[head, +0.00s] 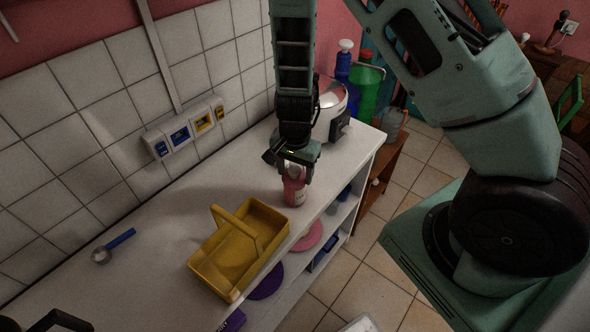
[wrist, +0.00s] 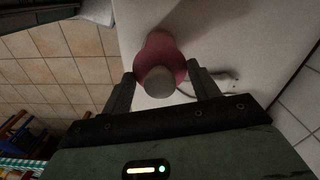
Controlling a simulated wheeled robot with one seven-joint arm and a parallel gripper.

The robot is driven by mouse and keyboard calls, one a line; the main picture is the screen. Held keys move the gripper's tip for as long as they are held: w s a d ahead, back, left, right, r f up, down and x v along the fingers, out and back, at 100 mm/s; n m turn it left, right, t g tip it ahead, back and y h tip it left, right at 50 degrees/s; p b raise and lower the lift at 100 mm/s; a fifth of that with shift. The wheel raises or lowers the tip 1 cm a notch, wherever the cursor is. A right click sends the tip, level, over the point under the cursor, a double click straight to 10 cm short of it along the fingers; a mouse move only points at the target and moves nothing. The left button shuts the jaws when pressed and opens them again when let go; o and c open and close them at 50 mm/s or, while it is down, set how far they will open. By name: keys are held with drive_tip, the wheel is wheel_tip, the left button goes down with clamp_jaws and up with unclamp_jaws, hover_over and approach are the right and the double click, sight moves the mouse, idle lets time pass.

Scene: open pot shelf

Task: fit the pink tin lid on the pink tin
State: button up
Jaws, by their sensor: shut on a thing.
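The pink tin (head: 294,193) stands upright on the white counter, past the far end of the yellow caddy, with a pale mark on its side. My gripper (head: 293,171) points down right over it. In the wrist view my gripper (wrist: 161,80) has its two dark fingers on either side of a pink piece with a round grey knob, which I take as the pink tin lid (wrist: 160,57). The lid is at the tin's top; whether it is seated or slightly above cannot be told. The fingers hide part of the join.
A yellow caddy (head: 208,266) with a handle stands on the counter in front. A blue-handled tool (head: 120,239) lies to the left. A white, round-topped appliance (head: 333,98) stands behind. Pink (head: 308,237) and purple (head: 266,283) round pieces sit on the shelf below.

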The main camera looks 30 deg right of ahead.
drive_tip(key=shift+f, duration=0.1)
drive_tip(key=o, duration=1.1)
drive_tip(key=shift+c, duration=0.2)
wheel_tip(320, 180, up, 17)
drive_tip(key=shift+r+p, duration=0.2)
drive_tip(key=shift+p, duration=0.25)
